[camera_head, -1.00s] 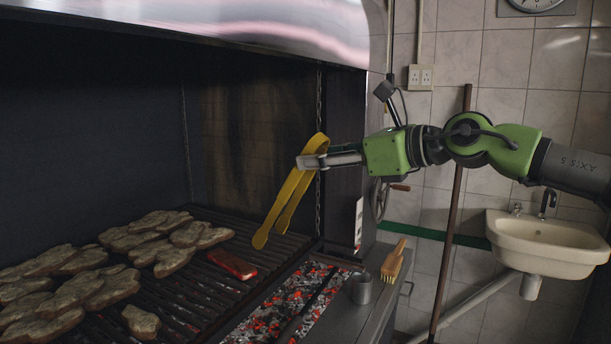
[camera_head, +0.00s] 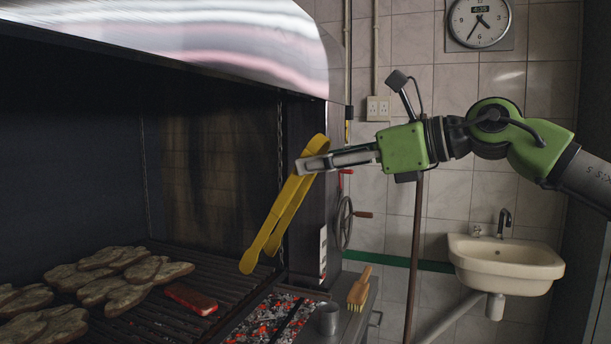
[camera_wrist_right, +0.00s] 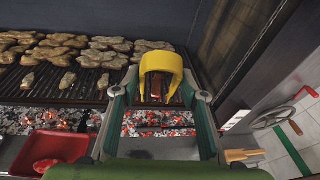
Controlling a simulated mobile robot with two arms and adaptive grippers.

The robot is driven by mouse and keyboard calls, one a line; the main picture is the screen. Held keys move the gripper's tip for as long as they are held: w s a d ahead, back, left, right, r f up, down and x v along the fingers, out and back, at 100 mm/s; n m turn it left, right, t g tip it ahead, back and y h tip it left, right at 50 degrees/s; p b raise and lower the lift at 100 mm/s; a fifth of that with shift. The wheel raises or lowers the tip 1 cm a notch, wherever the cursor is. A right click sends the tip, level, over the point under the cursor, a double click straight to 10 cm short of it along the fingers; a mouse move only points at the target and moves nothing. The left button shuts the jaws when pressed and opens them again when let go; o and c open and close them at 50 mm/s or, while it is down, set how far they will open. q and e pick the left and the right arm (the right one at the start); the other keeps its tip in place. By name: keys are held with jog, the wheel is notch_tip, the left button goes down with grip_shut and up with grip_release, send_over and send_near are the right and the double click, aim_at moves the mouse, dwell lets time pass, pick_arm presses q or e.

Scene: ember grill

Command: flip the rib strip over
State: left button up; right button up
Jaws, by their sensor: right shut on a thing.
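The rib strip (camera_head: 191,299) is a small red-brown piece lying on the grill grate, right of the pale meat pieces. In the right wrist view the rib strip (camera_wrist_right: 156,89) shows through the arch of the tongs. My right gripper (camera_head: 311,166) is shut on yellow tongs (camera_head: 279,218) near their bent top end. The tongs hang down and to the left, their tips above the grate and apart from the strip. In the right wrist view the tongs (camera_wrist_right: 160,62) sit between the fingers of my right gripper (camera_wrist_right: 158,92). My left gripper is not in view.
Several pale meat pieces (camera_head: 128,275) cover the left of the grate (camera_head: 235,283). Glowing coals (camera_head: 272,318) lie in front. A metal cup (camera_head: 327,318) and a brush (camera_head: 360,288) stand on the side ledge. A red tray (camera_wrist_right: 48,150) shows in the wrist view. The hood (camera_head: 240,40) hangs above.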

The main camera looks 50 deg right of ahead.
pick_arm(q)
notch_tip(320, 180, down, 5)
jog(key=b, duration=0.4)
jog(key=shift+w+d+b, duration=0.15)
jog(key=shift+b, duration=0.25)
pick_arm(e)
jog(key=s+d, duration=0.3)
jog(key=s, duration=0.9)
jog(key=shift+d, duration=0.25)
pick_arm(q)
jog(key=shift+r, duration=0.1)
pick_arm(e)
jog(key=p, duration=0.6)
send_near(295, 173)
jog(key=w+d, duration=0.2)
jog(key=w, duration=0.5)
jog(key=w+f, duration=0.2)
jog(key=w, duration=0.3)
jog(key=shift+w+a+f, duration=0.1)
jog(key=shift+a+f, duration=0.2)
jog(key=shift+f, duration=0.1)
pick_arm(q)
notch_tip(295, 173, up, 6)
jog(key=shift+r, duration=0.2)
pick_arm(e)
jog(key=shift+r, duration=0.1)
